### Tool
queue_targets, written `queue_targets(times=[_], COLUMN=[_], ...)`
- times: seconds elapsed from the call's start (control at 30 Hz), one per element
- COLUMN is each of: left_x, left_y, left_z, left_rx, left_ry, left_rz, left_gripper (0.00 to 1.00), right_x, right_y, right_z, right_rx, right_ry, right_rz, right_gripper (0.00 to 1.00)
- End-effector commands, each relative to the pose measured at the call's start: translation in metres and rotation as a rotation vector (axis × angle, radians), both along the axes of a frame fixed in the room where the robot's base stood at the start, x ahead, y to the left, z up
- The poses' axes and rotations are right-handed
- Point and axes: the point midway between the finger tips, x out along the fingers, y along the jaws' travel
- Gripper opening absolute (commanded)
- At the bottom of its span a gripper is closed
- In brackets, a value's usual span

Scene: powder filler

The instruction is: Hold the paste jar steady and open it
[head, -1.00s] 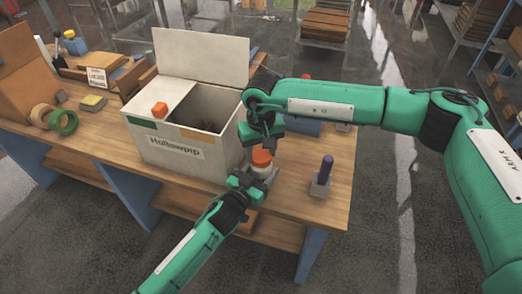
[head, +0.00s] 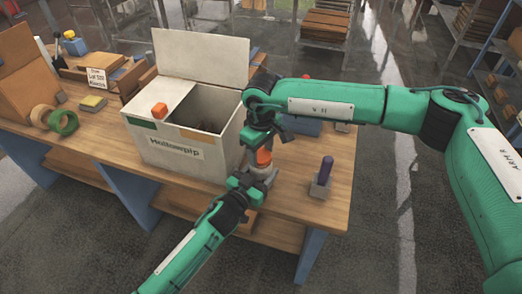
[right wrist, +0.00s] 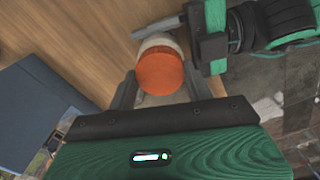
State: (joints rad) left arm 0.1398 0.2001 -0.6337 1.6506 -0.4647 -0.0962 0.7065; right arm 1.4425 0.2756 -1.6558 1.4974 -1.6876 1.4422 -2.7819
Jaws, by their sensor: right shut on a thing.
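The paste jar has a pale body (head: 263,173) and an orange lid (head: 264,157), and stands upright near the table's front edge. My right gripper (head: 262,145) comes down over it from above and is shut on the lid. In the right wrist view the lid (right wrist: 160,72) sits between the two fingers. My left gripper (head: 256,178) is at the side of the jar body, low down. One of its grey fingers (right wrist: 162,28) shows beside the pale body in the right wrist view. Its grip on the body is partly hidden.
A white bin (head: 180,160) with a raised lid stands close to the left of the jar, an orange block (head: 159,109) on its top. A purple-handled tool (head: 325,170) stands in a grey holder to the right. Tape rolls (head: 62,122) lie far left.

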Motion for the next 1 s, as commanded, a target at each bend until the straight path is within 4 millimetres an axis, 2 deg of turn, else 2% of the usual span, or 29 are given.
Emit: queue_targets(times=[0.7,1.0], left_x=[0.000,0.000], left_y=[0.000,0.000], left_z=[0.000,0.000], left_rx=[0.000,0.000], left_ry=[0.000,0.000], left_rz=[0.000,0.000], left_gripper=[0.00,0.00], right_x=[0.000,0.000], right_y=[0.000,0.000], right_z=[0.020,0.022], right_rx=[0.001,0.000], right_ry=[-0.001,0.000], right_rz=[-0.001,-0.001], right_gripper=[0.23,0.23])
